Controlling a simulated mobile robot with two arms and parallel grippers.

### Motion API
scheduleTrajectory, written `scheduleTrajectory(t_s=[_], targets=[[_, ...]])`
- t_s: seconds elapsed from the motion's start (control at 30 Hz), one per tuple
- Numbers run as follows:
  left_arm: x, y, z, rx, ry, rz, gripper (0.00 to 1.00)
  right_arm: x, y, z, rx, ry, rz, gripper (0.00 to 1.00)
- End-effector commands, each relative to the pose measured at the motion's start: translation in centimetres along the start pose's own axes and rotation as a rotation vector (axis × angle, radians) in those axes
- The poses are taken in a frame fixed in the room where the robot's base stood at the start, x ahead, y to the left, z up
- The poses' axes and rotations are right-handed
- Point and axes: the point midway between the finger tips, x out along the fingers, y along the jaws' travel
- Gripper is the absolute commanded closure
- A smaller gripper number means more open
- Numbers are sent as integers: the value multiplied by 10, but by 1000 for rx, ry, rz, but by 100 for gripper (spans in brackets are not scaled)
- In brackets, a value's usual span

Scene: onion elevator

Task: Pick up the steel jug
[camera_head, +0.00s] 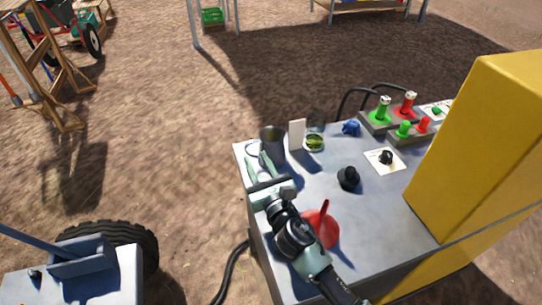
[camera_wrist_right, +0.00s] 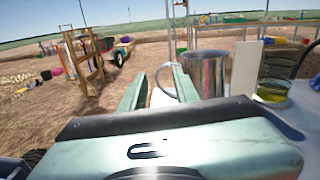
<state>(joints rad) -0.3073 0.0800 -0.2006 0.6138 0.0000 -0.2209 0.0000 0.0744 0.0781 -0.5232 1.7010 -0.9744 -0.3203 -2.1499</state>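The steel jug (camera_head: 272,143) stands upright at the far left corner of the grey console top (camera_head: 320,180). Its handle points left. In the right wrist view the jug (camera_wrist_right: 208,74) is just ahead, right of centre, with its handle (camera_wrist_right: 160,82) showing between the two fingers. My right gripper (camera_head: 257,159) is open at the near left side of the jug. In the right wrist view the right finger of my right gripper (camera_wrist_right: 160,72) overlaps the jug's edge. I cannot tell whether it touches. My left gripper is not in view.
A white card (camera_head: 296,134), a glass with green contents (camera_head: 315,143), a blue object (camera_head: 351,128) and a black knob (camera_head: 348,178) stand right of the jug. A red funnel (camera_head: 323,228) lies beside my right arm. A yellow box (camera_head: 480,150) blocks the right side.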

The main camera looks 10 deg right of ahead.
Motion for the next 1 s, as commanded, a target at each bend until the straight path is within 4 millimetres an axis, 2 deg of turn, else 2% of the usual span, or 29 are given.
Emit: scheduleTrajectory(t_s=[0.03, 0.17, 0.47, 0.8, 1.0], targets=[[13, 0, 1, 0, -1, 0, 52, 0, 1, -13, 0, 0, 0, 69], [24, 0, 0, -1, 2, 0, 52, 1, 1, -23, 0, 0, 0, 69], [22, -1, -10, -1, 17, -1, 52, 30, 3, -22, 2, 0, -1, 69], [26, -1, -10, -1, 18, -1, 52, 74, 10, -24, 1, -1, -1, 69], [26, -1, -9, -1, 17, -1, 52, 79, 10, -24, 0, 0, 0, 69]])
